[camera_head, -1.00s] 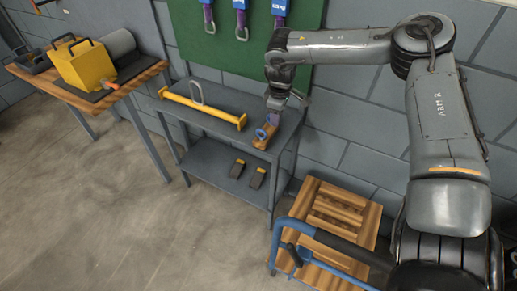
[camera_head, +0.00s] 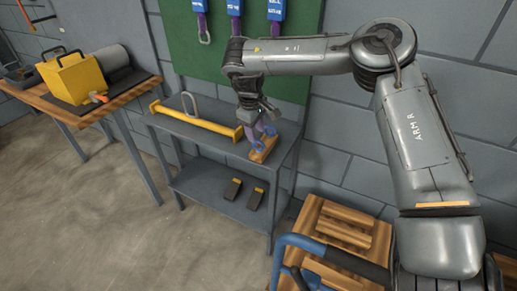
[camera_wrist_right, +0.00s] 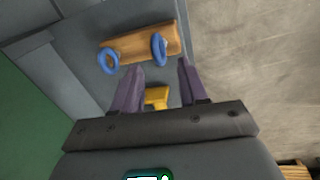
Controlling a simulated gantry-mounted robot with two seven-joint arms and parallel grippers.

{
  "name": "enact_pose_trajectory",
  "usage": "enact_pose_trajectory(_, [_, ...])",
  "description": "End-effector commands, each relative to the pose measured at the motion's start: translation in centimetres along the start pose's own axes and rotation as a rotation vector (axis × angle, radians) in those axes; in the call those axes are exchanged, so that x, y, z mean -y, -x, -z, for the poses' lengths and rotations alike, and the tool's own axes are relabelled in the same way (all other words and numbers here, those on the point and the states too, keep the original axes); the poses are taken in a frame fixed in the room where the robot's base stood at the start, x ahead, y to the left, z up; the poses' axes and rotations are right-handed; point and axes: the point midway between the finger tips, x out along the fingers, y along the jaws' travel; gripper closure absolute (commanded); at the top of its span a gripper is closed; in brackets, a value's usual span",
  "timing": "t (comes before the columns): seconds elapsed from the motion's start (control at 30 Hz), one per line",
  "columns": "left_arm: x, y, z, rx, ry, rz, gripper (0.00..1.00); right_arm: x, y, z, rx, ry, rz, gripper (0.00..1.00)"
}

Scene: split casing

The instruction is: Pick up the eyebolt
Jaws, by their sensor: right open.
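Two blue eyebolts stand in a wooden block (camera_head: 263,152) on the grey bench. In the right wrist view, one eyebolt (camera_wrist_right: 158,50) is ahead of the gap between my fingers, and the other eyebolt (camera_wrist_right: 108,61) is further left, at the block's other end. My right gripper (camera_wrist_right: 160,70) is open, with its purple fingers apart and nothing between them that I can make out. In the head view, my right gripper (camera_head: 262,128) hangs just above the block, close to the rings; whether it touches one is unclear. My left gripper is not in view.
A yellow lifting beam (camera_head: 195,120) with a grey ring lies beside the block on the bench (camera_head: 205,143). Two black wedge-like pieces (camera_head: 243,191) lie on the lower shelf. A green board (camera_head: 290,60) with hanging slings is behind. A wooden pallet-like stand (camera_head: 345,225) is at the right.

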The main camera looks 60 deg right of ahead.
Motion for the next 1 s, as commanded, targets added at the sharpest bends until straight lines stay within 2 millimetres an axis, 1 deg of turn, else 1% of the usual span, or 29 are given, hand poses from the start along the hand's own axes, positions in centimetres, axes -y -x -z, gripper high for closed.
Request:
enact_pose_trajectory(0.17, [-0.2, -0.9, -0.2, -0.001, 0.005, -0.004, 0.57, -0.1, -1.5, -0.4, 0.001, 0.000, 0.002, 0.57])
enact_pose_trajectory(0.3, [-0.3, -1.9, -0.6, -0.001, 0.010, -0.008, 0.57, -0.3, -3.4, -0.8, 0.000, 0.000, 0.002, 0.57])
enact_pose_trajectory(0.4, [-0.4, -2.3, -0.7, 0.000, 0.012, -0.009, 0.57, -0.3, -4.5, -0.8, 0.000, 0.001, 0.001, 0.57])
enact_pose_trajectory(0.5, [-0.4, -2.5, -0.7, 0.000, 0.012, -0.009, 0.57, -0.3, -5.1, -0.8, -0.001, 0.001, 0.000, 0.57])
enact_pose_trajectory(0.73, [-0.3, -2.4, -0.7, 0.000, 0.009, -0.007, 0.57, -0.4, -5.1, -0.8, -0.001, 0.001, 0.000, 0.57])
enact_pose_trajectory(1.0, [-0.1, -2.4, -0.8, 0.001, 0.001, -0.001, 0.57, -0.3, -5.1, -0.8, -0.001, 0.001, 0.000, 0.98])
